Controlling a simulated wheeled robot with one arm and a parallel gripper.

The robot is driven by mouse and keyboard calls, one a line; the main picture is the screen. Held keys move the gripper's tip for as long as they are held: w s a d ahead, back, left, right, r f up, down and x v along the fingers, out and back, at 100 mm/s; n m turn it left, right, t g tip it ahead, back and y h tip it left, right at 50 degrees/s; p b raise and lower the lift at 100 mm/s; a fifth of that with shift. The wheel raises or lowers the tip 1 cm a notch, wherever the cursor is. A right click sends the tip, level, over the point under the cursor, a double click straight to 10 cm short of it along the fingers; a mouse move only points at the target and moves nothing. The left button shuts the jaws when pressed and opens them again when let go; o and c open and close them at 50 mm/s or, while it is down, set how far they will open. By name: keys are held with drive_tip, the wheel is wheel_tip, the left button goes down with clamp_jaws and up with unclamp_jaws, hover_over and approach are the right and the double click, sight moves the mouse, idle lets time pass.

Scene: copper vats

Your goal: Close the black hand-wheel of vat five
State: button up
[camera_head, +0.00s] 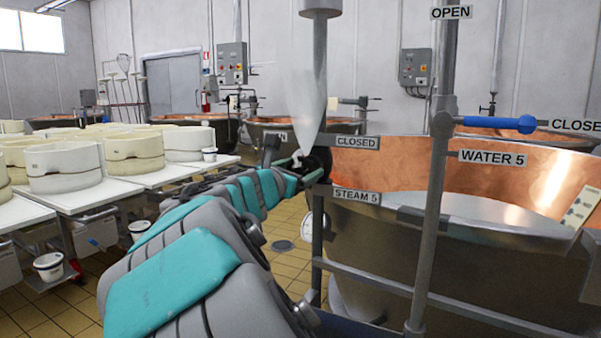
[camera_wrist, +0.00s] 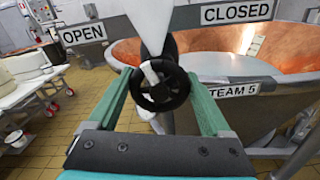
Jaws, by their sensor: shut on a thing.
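The black hand-wheel (camera_wrist: 174,101) sits at the centre of the wrist view, with a white bar across its face. In the head view the hand-wheel (camera_head: 321,160) is partly hidden by my gripper (camera_head: 306,170). My gripper (camera_wrist: 160,80) is shut on the wheel, one teal finger on each side of it. Behind it are an OPEN sign (camera_wrist: 83,33) on the left, a CLOSED sign (camera_wrist: 237,11) on the right and a STEAM 5 sign (camera_wrist: 229,89) below. Vat five (camera_head: 400,165), with a copper inside, stands behind to the right.
A blue-handled lever (camera_head: 500,122) with a WATER 5 sign (camera_head: 492,158) is on the pipe frame to the right. A grey post (camera_head: 432,180) and rail stand before the vat. White tables (camera_head: 90,190) with cheese moulds are at the left. Some tiled floor shows between.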

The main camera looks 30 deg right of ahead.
drive_tip(key=m+b, duration=0.1)
drive_tip(key=m, duration=0.1)
drive_tip(key=m+b, duration=0.3)
drive_tip(key=m, duration=0.2)
drive_tip(key=shift+s+d+f, duration=0.1)
drive_tip(key=shift+d+f, duration=0.05)
drive_tip(key=shift+f, duration=0.2)
drive_tip(key=m+b, duration=0.4)
drive_tip(key=shift+f+m, duration=0.1)
drive_tip(key=shift+m, duration=0.2)
drive_tip(key=m+b, duration=0.2)
drive_tip(key=shift+m, duration=0.3)
drive_tip(key=shift+m+b, duration=0.5)
drive_tip(key=o, duration=1.2)
drive_tip(key=shift+c, duration=0.2)
drive_tip(key=v, duration=0.8)
